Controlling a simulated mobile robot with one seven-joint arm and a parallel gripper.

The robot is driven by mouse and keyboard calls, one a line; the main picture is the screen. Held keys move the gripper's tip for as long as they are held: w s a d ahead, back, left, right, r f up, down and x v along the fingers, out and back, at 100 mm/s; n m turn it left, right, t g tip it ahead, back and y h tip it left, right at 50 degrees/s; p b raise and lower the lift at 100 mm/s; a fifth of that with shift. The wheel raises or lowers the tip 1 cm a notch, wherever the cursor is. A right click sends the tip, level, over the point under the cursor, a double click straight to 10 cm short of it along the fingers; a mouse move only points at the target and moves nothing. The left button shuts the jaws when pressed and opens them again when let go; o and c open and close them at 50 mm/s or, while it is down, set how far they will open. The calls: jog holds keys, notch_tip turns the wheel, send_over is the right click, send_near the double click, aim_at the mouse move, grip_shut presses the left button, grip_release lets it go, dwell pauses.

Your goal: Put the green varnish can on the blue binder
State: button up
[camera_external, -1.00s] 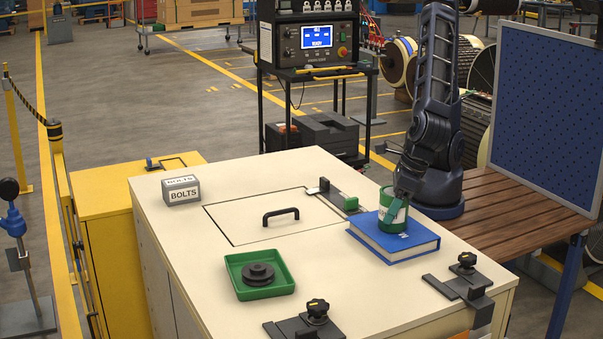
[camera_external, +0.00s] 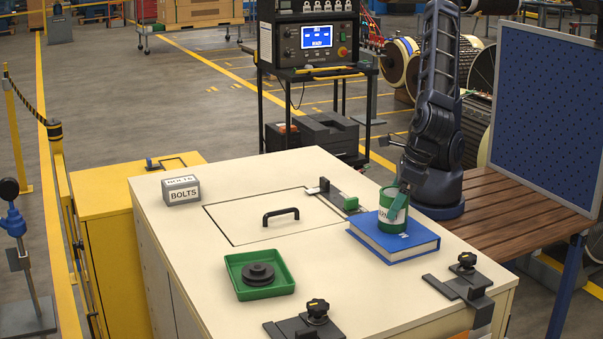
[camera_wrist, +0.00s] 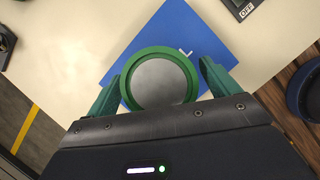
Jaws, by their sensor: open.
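The green varnish can (camera_external: 391,213) stands upright on the blue binder (camera_external: 412,243), which lies flat on the cream cabinet top. In the wrist view the can's green rim and grey lid (camera_wrist: 159,82) show from above, with the blue cover (camera_wrist: 180,30) beneath. My gripper (camera_external: 399,195) is at the can, reaching down from my arm. Its green fingers are open, one on each side of the can in the wrist view (camera_wrist: 158,88). The lower part of the can is hidden in the wrist view, so finger contact there cannot be told.
A green tray (camera_external: 287,282) with dark discs, a bolts box (camera_external: 181,190), a black handle (camera_external: 281,214) and dark clamps (camera_external: 466,282) are on the cabinet top. A blue perforated panel (camera_external: 545,115) stands at right.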

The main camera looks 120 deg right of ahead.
jog(key=v, duration=1)
jog(key=s+d+r+m, duration=0.1)
jog(key=d+r+m, duration=0.2)
jog(key=d+m, duration=0.5)
jog(key=s+d+r+m, duration=0.1)
jog(key=d+r+m, duration=0.1)
jog(key=d+m, duration=0.6)
jog(key=s+d+r+m+y, duration=0.1)
jog(key=s+d+m, duration=0.3)
jog(key=d+m, duration=0.2)
jog(key=s+d+m+y, duration=0.1)
jog(key=s+d+m, duration=0.3)
jog(key=d+m, duration=0.3)
jog(key=shift+d+r+t+y, duration=0.3)
jog(key=shift+d+r+t, duration=0.1)
jog(key=shift+d, duration=0.2)
